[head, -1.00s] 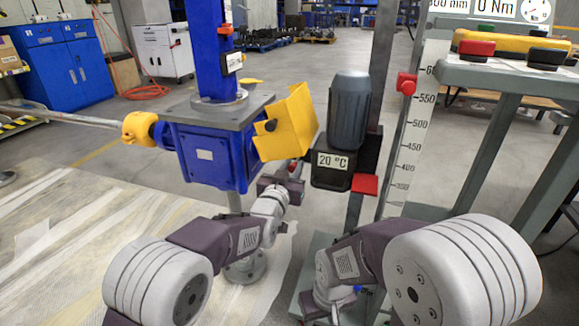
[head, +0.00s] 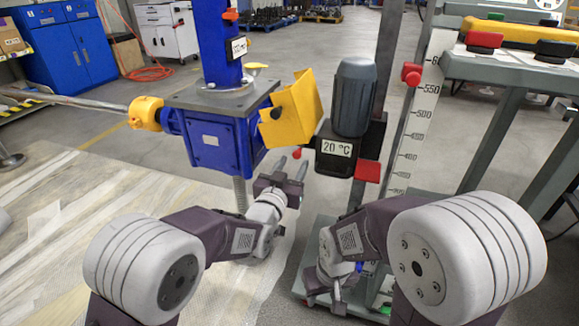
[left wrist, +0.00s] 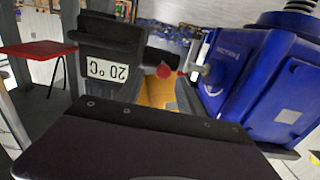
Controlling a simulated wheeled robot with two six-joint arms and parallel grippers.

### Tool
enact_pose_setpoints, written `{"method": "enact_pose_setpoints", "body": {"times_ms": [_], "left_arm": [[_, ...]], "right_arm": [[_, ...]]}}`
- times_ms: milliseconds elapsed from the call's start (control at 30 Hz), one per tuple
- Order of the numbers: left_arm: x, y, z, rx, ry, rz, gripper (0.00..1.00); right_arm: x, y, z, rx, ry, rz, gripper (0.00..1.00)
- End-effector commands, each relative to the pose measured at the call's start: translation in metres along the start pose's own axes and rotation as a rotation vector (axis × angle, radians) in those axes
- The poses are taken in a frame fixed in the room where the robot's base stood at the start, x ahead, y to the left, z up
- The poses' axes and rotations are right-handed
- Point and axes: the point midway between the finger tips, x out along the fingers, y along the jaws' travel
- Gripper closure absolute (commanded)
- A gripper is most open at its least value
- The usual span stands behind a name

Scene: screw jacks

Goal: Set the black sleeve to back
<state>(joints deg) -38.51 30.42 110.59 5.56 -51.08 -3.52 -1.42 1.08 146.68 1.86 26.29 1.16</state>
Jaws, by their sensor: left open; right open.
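A dark cylindrical piece (left wrist: 162,57), which may be the black sleeve, shows in the left wrist view between the motor unit and the blue screw jack (left wrist: 245,75). A red ball knob (left wrist: 164,71) is beside it; the knob also shows in the head view (head: 297,153). In the head view, the yellow guard (head: 292,108) hides most of the space between the blue jack (head: 212,142) and the grey motor (head: 354,98). My left gripper (head: 291,167) is open and empty, just below the guard and knob. My right gripper (head: 325,300) is open, low beside the motor stand.
The motor unit has a "20 °C" label (head: 336,148) and a red plate (head: 368,171) beside it. A scale post (head: 420,110) and a grey table (head: 500,68) with red and black buttons stand to the right. A yellow collar (head: 146,112) and rod extend left from the jack.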

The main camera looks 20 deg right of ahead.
Motion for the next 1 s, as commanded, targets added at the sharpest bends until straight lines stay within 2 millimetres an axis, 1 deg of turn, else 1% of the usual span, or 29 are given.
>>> {"method": "enact_pose_setpoints", "body": {"times_ms": [33,67,100,233,633,700,767,833,867,900,933,967,1000], "left_arm": [[-0.008,0.0,-0.004,0.0,-0.001,0.001,0.55],[-0.013,0.0,-0.003,0.0,-0.002,0.001,0.55],[-0.019,0.001,0.001,0.0,0.0,0.001,0.55],[-0.03,0.001,0.001,0.0,0.0,0.001,0.55],[-0.032,0.001,0.0,0.0,0.0,0.001,0.55],[-0.032,-0.005,-0.003,0.0,0.0,-0.009,0.55],[-0.032,-0.022,-0.015,-0.001,0.008,-0.04,0.55],[-0.035,-0.059,-0.044,-0.002,0.037,-0.104,0.55],[-0.04,-0.08,-0.059,-0.001,0.049,-0.141,0.55],[-0.05,-0.111,-0.079,0.001,0.061,-0.198,0.55],[-0.061,-0.137,-0.091,0.002,0.054,-0.246,0.55],[-0.075,-0.163,-0.096,0.0,0.018,-0.295,0.55],[-0.098,-0.194,-0.092,-0.014,-0.063,-0.357,0.55]], "right_arm": [[-0.007,0.0,-0.001,0.0,0.0,0.0,0.56],[-0.008,0.0,-0.001,0.0,0.0,0.0,0.56],[-0.001,0.0,0.0,0.0,0.0,0.0,0.56],[0.002,0.0,0.0,0.0,0.0,0.0,0.56],[0.002,0.0,0.0,0.0,0.0,0.0,0.56],[-0.001,0.0,0.0,0.0,0.0,0.0,0.56],[-0.008,0.0,-0.001,0.0,0.0,0.0,0.56],[-0.021,0.0,-0.002,0.0,0.0,0.0,0.56],[-0.028,-0.001,-0.003,0.0,0.0,0.0,0.56],[-0.038,-0.001,-0.004,0.0,0.0,0.0,0.56],[-0.047,-0.001,-0.005,0.0,0.0,0.0,0.56],[-0.056,-0.001,-0.006,0.0,0.0,0.0,0.56],[-0.067,-0.001,-0.007,0.0,0.0,0.0,0.56]]}}
